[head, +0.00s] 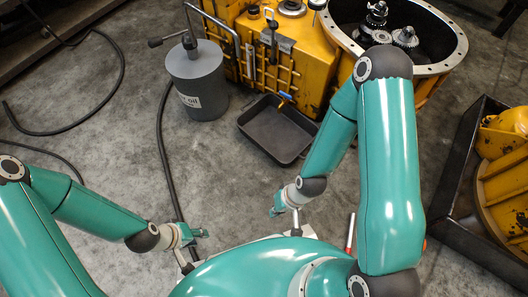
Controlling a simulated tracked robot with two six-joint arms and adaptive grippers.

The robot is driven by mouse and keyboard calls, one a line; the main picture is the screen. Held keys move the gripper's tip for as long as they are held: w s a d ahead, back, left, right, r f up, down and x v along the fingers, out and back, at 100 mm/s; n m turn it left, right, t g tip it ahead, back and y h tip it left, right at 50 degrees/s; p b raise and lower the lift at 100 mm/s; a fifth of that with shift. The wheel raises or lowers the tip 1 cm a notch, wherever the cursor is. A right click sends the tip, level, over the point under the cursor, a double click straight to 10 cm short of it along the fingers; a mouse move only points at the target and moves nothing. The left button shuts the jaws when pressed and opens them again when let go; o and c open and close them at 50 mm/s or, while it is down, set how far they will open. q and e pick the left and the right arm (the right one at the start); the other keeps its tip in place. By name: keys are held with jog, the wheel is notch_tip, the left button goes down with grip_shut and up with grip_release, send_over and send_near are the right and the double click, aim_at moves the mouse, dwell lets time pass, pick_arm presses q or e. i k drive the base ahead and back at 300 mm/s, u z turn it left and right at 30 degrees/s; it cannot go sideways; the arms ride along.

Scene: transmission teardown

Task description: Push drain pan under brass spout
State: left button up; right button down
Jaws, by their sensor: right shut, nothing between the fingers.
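The black drain pan (270,133) lies on the concrete floor in front of the yellow transmission housing (305,72). A small brass-coloured spout with a blue part (285,98) shows at the housing's lower front, above the pan's far right part. The exact overlap of spout and pan is hard to judge. My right gripper (276,212) is shut and empty, on the near side of the pan and apart from it. My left gripper (200,234) is further left and nearer to me, apart from the pan; its jaws are too small to read.
A grey oil drum (196,80) with a pump handle stands left of the pan. A black hose (162,150) runs along the floor. An open housing with gears (392,38) is at the back right. A dark crate with yellow parts (455,170) stands at the right.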

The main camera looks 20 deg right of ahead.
aim_at(283, 137)
jog(key=u, duration=0.8)
jog(key=i, duration=1.6)
jog(key=z, duration=1.5)
jog(key=k, duration=0.9)
jog(key=z, duration=0.1)
jog(key=i, duration=0.6)
jog(key=z, duration=0.05)
